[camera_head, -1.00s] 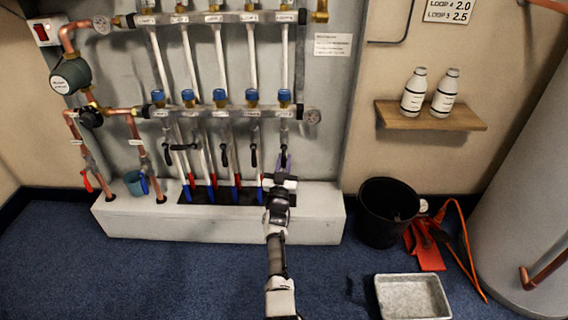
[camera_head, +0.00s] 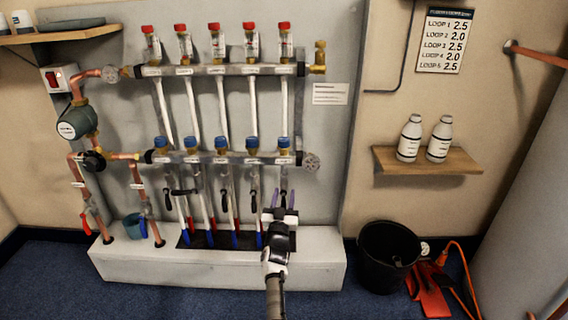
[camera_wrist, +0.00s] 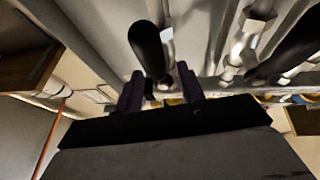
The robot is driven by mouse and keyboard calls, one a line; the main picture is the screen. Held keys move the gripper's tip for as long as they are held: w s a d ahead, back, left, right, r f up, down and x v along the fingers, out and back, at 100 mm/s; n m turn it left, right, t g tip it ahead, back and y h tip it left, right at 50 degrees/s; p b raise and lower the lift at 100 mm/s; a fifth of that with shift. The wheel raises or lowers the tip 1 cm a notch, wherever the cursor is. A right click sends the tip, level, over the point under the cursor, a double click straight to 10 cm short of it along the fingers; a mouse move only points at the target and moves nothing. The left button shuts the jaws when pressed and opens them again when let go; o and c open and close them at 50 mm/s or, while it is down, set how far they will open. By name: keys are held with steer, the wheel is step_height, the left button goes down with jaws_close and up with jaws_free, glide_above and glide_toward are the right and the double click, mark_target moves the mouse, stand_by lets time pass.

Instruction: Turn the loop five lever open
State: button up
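The manifold's lower bar (camera_head: 205,158) carries a row of blue-capped valves, with black levers below them. The loop five valve (camera_head: 283,146) is the rightmost. Its black lever is mostly hidden behind my gripper (camera_head: 280,198) in the head view. In the wrist view a black lever (camera_wrist: 148,45) stands in the gap between the dark purple fingers of my gripper (camera_wrist: 160,82). The fingers are apart, one on each side of it. I cannot tell whether either touches it. Another black lever (camera_wrist: 288,48) is to the right in the wrist view.
Neighbouring lever four (camera_head: 254,202) hangs close to the left of my gripper. The white plinth (camera_head: 310,262) lies below. A black bucket (camera_head: 388,275), an orange-red tool (camera_head: 432,290) and a shelf with two bottles (camera_head: 428,162) are to the right. A loop settings sign (camera_head: 446,42) hangs above.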

step_height(320, 180, up, 15)
steer(key=p, duration=0.5)
steer(key=shift+r, duration=0.15)
